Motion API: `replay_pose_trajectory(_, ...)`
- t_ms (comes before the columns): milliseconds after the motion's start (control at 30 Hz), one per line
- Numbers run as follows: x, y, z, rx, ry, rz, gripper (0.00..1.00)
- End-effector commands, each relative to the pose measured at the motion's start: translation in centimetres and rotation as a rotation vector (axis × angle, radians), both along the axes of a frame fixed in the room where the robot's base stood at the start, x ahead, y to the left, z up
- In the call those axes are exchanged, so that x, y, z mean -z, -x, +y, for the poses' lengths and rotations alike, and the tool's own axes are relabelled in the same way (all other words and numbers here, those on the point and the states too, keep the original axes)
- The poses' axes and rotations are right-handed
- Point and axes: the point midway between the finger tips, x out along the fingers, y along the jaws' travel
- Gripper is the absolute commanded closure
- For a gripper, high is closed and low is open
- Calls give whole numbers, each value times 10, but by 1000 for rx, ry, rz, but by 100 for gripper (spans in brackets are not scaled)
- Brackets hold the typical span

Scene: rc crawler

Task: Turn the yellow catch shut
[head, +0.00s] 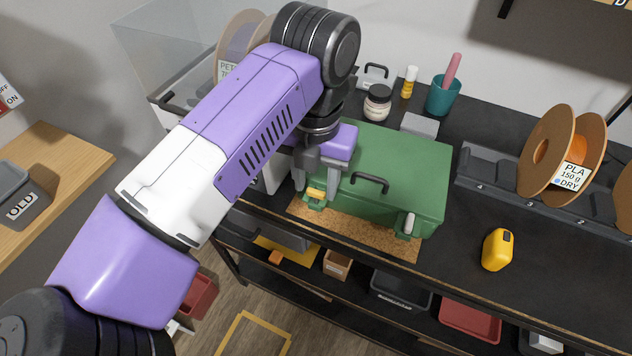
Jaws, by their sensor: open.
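A green case (400,170) with a black handle (369,182) sits on the dark workbench, partly over a cork mat (362,233). The yellow catch (316,193) is on the case's front at its left end. A pale catch (409,223) is on the front at the right end. My gripper (317,190) points down over the yellow catch, its fingers apart on either side of it. I cannot tell whether the fingers touch the catch. My wrist hides the case's back left corner.
A yellow tape measure (497,250) lies on the bench right of the case. A filament spool (562,152) stands in a grey rack further right. A jar (377,102), glue stick (409,83) and teal cup (442,97) stand behind. Bins sit on the shelf below.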

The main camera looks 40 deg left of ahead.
Motion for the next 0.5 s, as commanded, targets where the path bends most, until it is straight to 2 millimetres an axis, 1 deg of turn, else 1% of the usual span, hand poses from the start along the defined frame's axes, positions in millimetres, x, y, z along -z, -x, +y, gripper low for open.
replay_pose_trajectory(300,-50,-1,1,0,-4,-3,58)
replay_pose_trajectory(400,-61,0,0,0,-3,-1,58)
replay_pose_trajectory(500,-67,0,0,0,-1,-1,58)
